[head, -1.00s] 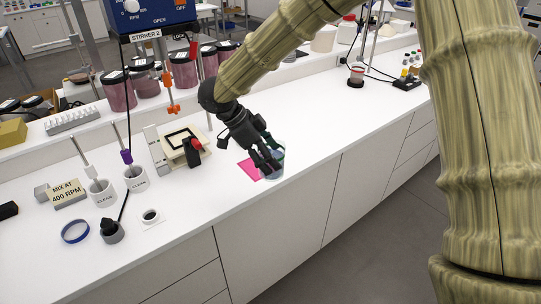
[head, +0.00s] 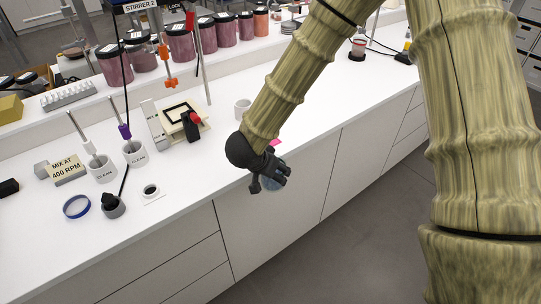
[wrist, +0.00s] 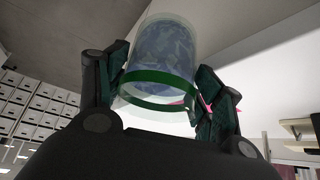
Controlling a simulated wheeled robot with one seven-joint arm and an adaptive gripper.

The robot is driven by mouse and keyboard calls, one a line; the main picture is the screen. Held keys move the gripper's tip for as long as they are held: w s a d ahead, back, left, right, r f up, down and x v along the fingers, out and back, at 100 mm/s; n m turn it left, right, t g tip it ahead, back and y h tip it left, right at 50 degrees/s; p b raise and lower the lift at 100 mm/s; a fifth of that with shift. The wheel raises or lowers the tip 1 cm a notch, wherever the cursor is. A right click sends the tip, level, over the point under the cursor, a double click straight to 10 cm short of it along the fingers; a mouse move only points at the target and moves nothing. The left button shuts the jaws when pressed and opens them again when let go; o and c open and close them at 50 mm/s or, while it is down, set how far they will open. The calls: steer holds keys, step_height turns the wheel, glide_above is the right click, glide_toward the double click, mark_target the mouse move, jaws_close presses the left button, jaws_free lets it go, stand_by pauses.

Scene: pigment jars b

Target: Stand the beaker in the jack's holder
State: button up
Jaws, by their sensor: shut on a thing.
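The clear beaker (wrist: 158,50) has bluish contents and a green band. In the wrist view it stands between the fingers of my gripper (wrist: 165,92), which is shut on it. In the head view my gripper (head: 268,184) holds the beaker (head: 273,186) at the bench's front edge, in front of the cabinet doors; it is partly hidden by the fingers. The jack (head: 188,121) stands on the bench, left of and behind my gripper. It has a pale top with a black square frame, seemingly the holder (head: 180,106), and a red knob.
A pink card (head: 275,143) lies behind my arm, mostly hidden. A white mug (head: 243,108) stands right of the jack. Bench between jack and gripper is clear.

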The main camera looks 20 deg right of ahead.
steer(key=s+f+n+t+y, duration=0.2)
steer(key=s+f+n+y, duration=0.1)
steer(key=f+n, duration=0.6)
steer(key=shift+a+f+y, duration=0.2)
steer(key=shift+f+y, duration=0.7)
steer(key=shift+f, duration=0.05)
steer(key=shift+s, duration=0.1)
